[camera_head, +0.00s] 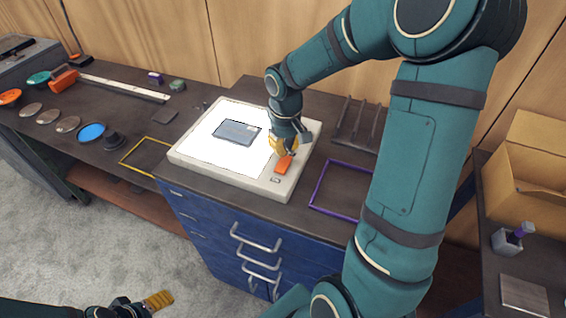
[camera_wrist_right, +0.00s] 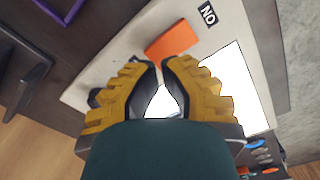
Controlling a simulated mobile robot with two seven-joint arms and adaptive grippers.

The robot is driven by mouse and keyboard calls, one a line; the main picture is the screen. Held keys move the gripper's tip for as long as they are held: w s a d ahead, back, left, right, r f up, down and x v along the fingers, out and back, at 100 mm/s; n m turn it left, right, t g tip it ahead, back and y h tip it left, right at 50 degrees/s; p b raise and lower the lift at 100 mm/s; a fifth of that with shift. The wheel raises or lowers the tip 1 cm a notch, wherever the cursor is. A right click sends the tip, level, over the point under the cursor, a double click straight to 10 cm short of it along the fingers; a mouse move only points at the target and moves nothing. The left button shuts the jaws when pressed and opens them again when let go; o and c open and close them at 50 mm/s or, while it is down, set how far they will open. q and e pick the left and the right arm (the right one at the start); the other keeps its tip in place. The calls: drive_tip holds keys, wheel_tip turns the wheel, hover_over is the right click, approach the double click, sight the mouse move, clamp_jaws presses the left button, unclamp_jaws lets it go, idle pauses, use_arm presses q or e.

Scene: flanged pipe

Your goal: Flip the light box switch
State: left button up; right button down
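The light box (camera_head: 200,165) is a pale flat box on the blue drawer cabinet, with a bright white screen. Its orange switch (camera_head: 284,165) is on the right front border; in the right wrist view the switch (camera_wrist_right: 172,40) shows just beyond the fingertips, near an "ON" label (camera_wrist_right: 209,15). My right gripper (camera_head: 285,147) points down over the box beside the switch. Its yellow fingers (camera_wrist_right: 159,68) are brought together at the tips with nothing held; contact with the switch cannot be told. My left gripper (camera_head: 158,300) is low at the bottom left, away from the box.
A grey-blue plate (camera_head: 237,132) lies on the screen. A purple frame (camera_head: 316,190) is to the box's right, a yellow frame (camera_head: 128,163) to its left. A dark rack (camera_head: 358,128) stands behind right. A cardboard box (camera_head: 525,170) is far right.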

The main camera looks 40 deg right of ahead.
sight(285, 159)
drive_tip(key=shift+f+b, duration=1.45)
drive_tip(key=shift+f, duration=0.35)
idle(1.2)
drive_tip(key=shift+r, duration=0.15)
drive_tip(key=shift+r+p, duration=2.65)
drive_tip(key=shift+r, duration=0.75)
